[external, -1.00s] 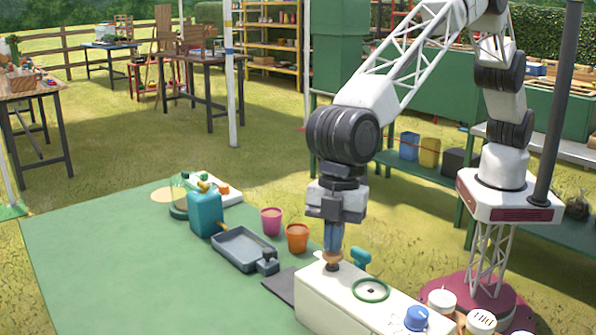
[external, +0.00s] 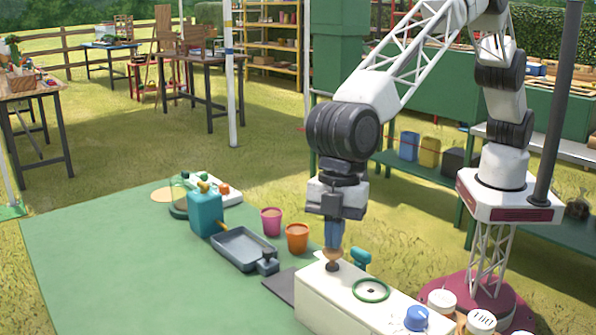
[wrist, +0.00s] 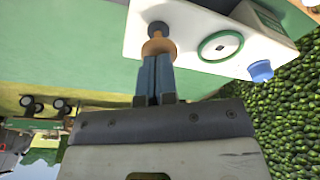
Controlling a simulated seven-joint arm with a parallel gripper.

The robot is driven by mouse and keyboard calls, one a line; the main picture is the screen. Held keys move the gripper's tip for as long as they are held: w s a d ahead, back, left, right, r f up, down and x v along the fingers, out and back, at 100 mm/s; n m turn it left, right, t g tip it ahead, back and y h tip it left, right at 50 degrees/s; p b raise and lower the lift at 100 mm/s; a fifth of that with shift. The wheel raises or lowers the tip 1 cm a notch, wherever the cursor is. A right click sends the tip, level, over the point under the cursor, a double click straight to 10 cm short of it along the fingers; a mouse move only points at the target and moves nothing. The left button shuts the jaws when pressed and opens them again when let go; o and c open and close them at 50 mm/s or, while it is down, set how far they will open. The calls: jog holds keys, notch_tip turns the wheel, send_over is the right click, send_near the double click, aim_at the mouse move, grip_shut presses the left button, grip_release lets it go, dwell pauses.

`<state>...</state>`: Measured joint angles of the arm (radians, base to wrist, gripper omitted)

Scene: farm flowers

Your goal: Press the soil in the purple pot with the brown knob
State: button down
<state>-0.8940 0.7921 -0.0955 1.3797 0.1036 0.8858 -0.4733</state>
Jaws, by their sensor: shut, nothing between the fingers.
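The brown knob (external: 332,256) stands upright on the top of a white box, on a dark round base. It also shows in the wrist view (wrist: 158,45), just past my fingertips. My gripper (external: 333,247) points down directly above the knob, with its blue fingers shut and nothing between them. In the wrist view the fingertips (wrist: 156,60) meet or overlap the knob's edge; I cannot tell whether they touch it. The purple pot (external: 271,220), pinkish in colour and holding brown soil, stands on the green mat to the left, behind the orange pot.
The orange pot (external: 297,237) stands between the purple pot and the white box (external: 330,295). A grey tray (external: 243,250) and a teal can (external: 206,213) are left of the pots. A green ring (external: 371,290) and blue knob (external: 416,317) are on the box. The mat's left is clear.

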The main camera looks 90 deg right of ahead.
jog(key=shift+r, duration=1.2)
jog(key=shift+r, duration=0.1)
dwell(0.4)
jog(key=shift+r, duration=2.9)
